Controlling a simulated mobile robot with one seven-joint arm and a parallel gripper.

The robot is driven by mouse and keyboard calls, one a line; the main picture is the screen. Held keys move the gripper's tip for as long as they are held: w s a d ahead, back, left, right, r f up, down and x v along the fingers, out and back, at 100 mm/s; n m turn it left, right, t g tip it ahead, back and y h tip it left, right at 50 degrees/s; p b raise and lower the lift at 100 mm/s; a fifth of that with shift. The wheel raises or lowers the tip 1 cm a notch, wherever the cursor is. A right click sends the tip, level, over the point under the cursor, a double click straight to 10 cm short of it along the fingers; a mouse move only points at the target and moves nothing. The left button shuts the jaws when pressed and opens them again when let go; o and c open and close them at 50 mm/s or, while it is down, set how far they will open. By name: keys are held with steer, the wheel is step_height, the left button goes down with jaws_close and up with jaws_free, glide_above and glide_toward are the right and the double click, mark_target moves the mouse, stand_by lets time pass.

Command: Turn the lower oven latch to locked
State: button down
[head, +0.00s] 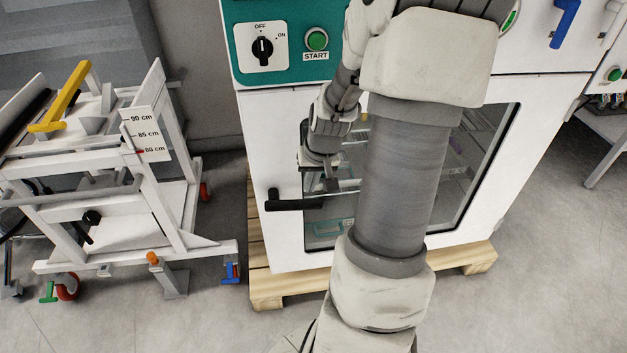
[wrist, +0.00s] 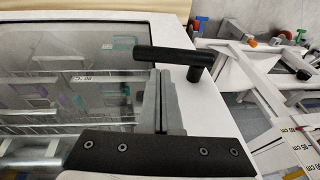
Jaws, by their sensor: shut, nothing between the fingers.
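The lower oven latch (head: 295,204) is a black lever on the left edge of the white oven door (head: 283,140). Its bar lies about level and points right from its pivot. In the wrist view the black latch bar (wrist: 165,55) crosses just beyond my fingertips. My gripper (head: 331,186) is just above and right of the bar's free end in the head view. Its grey fingers (wrist: 161,74) are shut together with nothing between them. I cannot tell whether they touch the bar. My arm hides part of the door window.
A teal panel with an OFF/ON knob (head: 262,49) and a green START button (head: 317,39) is above the door. A white wheeled frame with a yellow handle (head: 62,96) stands at left. The oven rests on a wooden pallet (head: 280,291). Floor between frame and pallet is narrow.

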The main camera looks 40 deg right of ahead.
mark_target(306, 202)
steer(key=b+x, duration=0.2)
steer(key=x, duration=0.4)
steer(key=shift+f+b, duration=0.15)
steer(key=shift+b, duration=0.2)
steer(key=shift+s+d+p, duration=0.1)
steer(key=shift+d+p, duration=0.05)
steer(key=shift+p, duration=0.45)
